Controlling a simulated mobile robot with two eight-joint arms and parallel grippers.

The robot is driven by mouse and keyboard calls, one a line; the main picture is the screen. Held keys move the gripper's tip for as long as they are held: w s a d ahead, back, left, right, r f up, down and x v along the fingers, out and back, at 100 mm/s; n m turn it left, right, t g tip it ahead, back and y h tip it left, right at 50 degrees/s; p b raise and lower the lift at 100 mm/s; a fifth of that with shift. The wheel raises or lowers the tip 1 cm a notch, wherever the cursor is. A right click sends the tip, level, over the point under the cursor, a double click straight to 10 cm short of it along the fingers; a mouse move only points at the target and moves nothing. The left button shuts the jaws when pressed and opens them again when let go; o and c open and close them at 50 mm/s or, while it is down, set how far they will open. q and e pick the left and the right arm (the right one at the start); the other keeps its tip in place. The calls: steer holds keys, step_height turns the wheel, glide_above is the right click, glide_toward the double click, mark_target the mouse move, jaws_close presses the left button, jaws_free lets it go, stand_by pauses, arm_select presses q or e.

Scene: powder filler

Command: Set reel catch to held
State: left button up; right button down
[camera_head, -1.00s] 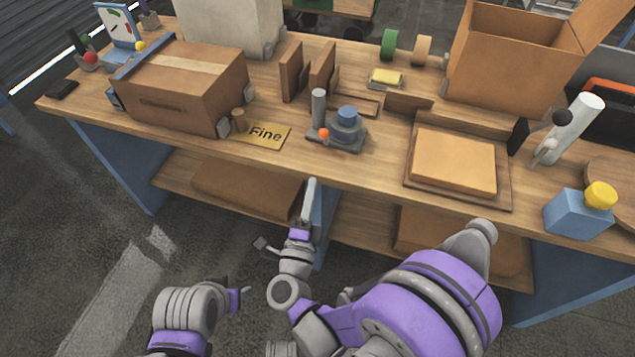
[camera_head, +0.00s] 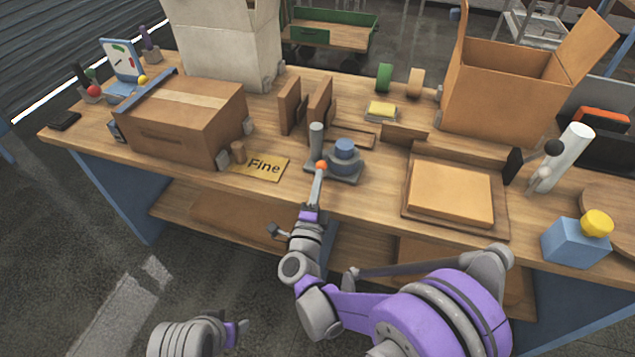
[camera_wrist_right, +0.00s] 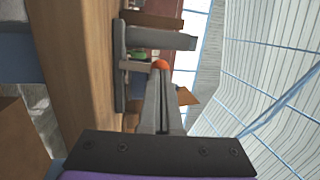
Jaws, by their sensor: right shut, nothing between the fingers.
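The likely reel catch is a small lever with an orange ball knob (camera_head: 321,165), on a dark grey base plate (camera_head: 348,178) near the table's front edge. A grey upright post (camera_head: 316,140) and a stepped blue-grey cylinder (camera_head: 344,155) stand on that base. My right gripper (camera_head: 319,175) is shut and empty, its fingertips just in front of the knob. In the right wrist view the shut fingers (camera_wrist_right: 162,105) point at the orange knob (camera_wrist_right: 160,65); I cannot tell whether they touch it.
A yellow "Fine" plate (camera_head: 262,167) and a brown carton (camera_head: 190,122) lie left of the base. Upright brown boards (camera_head: 290,106) stand behind it. A tray's wooden rim (camera_head: 408,205) is to the right, with a blue block (camera_head: 575,243) beyond.

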mark_target(321, 166)
steer(key=shift+w+d+r+p, duration=0.2)
steer(key=shift+w+d+r, duration=0.05)
steer(key=shift+w+r, duration=0.35)
steer(key=shift+w+d+r+p, duration=0.2)
steer(key=shift+w+r, duration=0.3)
steer(key=shift+r, duration=0.1)
steer(key=shift+f, duration=0.1)
stand_by(0.4)
steer(key=shift+s, duration=0.15)
